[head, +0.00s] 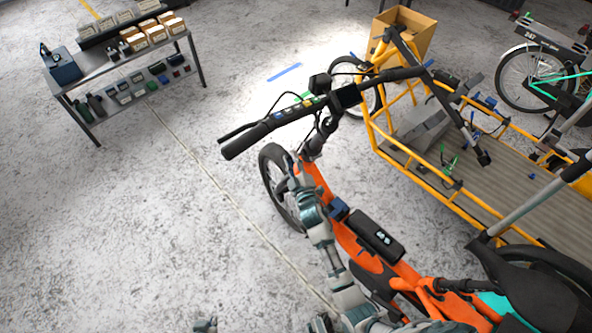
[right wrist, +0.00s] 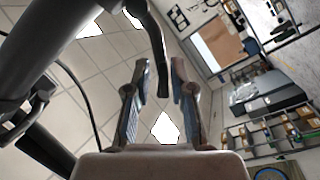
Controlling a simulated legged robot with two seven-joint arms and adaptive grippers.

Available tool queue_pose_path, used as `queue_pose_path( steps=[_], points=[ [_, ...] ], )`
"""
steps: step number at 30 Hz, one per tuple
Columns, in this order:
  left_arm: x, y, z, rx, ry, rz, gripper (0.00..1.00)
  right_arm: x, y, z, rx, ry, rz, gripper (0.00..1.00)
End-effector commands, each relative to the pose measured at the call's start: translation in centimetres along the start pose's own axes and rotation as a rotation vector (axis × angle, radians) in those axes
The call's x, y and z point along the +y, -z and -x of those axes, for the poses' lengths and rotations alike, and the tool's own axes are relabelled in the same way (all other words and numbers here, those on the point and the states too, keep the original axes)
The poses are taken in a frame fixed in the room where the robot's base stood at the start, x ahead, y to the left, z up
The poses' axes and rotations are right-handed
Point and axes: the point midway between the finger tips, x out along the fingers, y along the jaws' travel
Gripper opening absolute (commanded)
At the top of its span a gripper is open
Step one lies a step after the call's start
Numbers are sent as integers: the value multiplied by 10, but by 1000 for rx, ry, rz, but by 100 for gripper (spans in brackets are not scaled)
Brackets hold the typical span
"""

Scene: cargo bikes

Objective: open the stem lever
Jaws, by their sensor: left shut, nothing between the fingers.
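The orange cargo bike's dark stem (head: 316,143) rises to the handlebar in the middle of the head view. In the right wrist view a dark curved lever (right wrist: 159,55), which looks like the stem lever, hangs beside a thick black tube (right wrist: 60,35). My right gripper (head: 292,168) is at the front of the bike, just below the stem. In its wrist view the fingers (right wrist: 160,85) are spread, with the lever's lower end showing between them; contact cannot be told. The lever is not clear in the head view. My left gripper (head: 206,324) is shut and empty, partly cut off at the bottom edge.
The handlebar (head: 283,116) with grips and cables spans above the right gripper. A yellow cargo frame (head: 440,178) lies to the right. A cardboard box (head: 408,35) stands behind. A shelf table (head: 130,70) is at the far left. The floor at left is clear.

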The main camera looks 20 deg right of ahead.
Motion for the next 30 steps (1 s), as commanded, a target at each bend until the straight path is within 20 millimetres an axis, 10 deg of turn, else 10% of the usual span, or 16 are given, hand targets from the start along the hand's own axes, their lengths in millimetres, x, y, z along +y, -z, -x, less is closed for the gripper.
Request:
queue_pose_path(
  steps=[15,26,30],
  points=[
    [0,0,0,-2,0,-1,0,-3,-2,100,-3,4,0,23],
    [0,0,0,-2,0,-1,0,-2,-2,108,-2,3,0,23],
    [0,0,0,-2,0,0,0,-2,-6,113,-23,10,-16,0]
  ],
)
